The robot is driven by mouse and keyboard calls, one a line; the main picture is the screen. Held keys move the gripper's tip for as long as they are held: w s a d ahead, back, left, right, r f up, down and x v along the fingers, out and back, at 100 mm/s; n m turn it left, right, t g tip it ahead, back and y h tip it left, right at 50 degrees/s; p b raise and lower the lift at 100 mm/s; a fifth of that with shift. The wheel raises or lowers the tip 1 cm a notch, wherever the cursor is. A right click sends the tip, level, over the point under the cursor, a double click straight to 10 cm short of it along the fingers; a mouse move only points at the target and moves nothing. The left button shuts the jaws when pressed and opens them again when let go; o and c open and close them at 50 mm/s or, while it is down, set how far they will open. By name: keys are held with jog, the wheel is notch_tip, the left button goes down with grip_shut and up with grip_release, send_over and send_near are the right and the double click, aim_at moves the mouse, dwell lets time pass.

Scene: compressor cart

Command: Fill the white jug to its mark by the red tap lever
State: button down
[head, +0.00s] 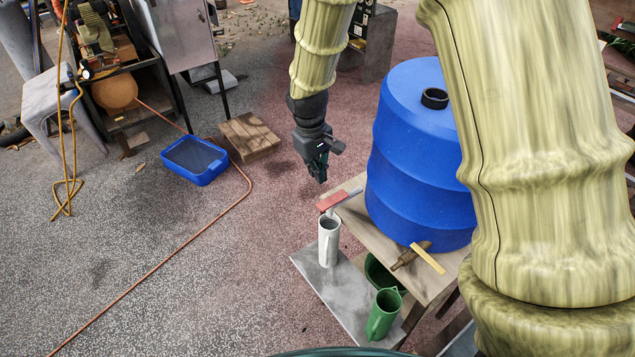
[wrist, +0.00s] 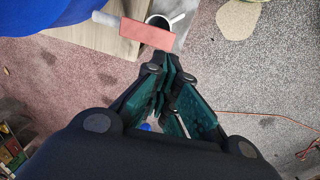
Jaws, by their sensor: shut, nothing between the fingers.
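The white jug (head: 329,241) stands upright on a grey board below the blue barrel's edge, its mouth open upward. In the wrist view the jug (wrist: 159,21) shows partly, with its handle to the right, under the red lever. The red tap lever (head: 332,201) sits just above and behind the jug; it is also large in the wrist view (wrist: 146,33). My gripper (head: 318,176) is shut and empty, above and a little left of the lever in the head view. In the wrist view its fingertips (wrist: 168,66) are just below the lever, apparently apart from it. The jug's mark and water level cannot be made out.
The blue barrel (head: 415,150) stands on a wooden bench (head: 380,240). A yellow lever (head: 428,258) sticks out at its front, above a green jug (head: 383,314).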

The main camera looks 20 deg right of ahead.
jog(key=shift+r+b, duration=0.45)
jog(key=shift+r, duration=1.35)
jog(key=shift+a, duration=0.1)
